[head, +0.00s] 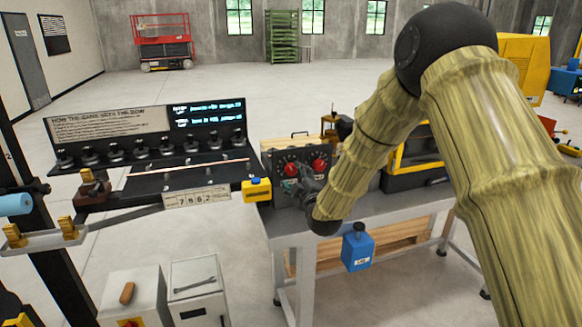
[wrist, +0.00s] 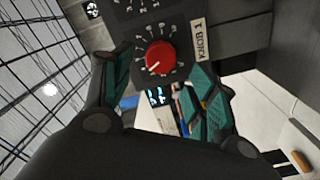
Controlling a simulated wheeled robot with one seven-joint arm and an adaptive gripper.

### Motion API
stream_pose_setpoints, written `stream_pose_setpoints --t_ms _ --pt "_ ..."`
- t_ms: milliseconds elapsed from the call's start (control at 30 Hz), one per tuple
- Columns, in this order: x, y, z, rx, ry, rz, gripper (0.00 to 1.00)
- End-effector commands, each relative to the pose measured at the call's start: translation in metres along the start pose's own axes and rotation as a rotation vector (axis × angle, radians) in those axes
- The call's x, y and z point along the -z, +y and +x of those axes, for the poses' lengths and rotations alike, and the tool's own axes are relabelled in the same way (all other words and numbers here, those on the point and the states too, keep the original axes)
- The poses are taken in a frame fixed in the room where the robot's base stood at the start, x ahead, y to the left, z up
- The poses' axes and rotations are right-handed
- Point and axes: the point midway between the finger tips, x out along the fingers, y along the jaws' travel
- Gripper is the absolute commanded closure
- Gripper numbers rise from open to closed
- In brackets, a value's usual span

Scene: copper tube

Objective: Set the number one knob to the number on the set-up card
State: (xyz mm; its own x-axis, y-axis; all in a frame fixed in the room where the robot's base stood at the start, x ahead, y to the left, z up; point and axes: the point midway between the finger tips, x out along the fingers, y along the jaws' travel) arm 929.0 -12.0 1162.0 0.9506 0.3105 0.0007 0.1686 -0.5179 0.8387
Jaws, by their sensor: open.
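A dark control box (head: 267,172) stands on the grey bench with two red knobs, a left one (head: 292,169) and a right one (head: 319,166). In the wrist view one red knob (wrist: 160,57) sits on a dial with white tick marks, its white pointer line towards the lower left. My gripper (head: 290,186) is in front of the box at the left knob. In the wrist view its teal fingers (wrist: 161,64) are open, one either side of the knob, apparently not touching it. A card (head: 197,197) seems to read 7 8 6 2.
A black panel (head: 150,140) with a row of dark knobs and a long copper-coloured rod (head: 190,167) stands left of the bench. A yellow block (head: 256,189) is at the bench's left corner.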

Motion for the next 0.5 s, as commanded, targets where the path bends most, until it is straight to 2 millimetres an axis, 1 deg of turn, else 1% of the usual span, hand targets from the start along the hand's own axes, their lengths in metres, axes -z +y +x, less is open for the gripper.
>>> stream_pose_setpoints --t_ms 33,200,300,500 --pt "0.001 0.003 0.008 0.0 -0.001 0.001 0.42" --pt "0.0 0.003 0.032 -0.001 -0.002 0.0 0.42" --pt "0.0 0.002 0.043 -0.001 -0.002 0.001 0.42" --pt "-0.001 0.001 0.054 0.0 -0.002 0.001 0.42"
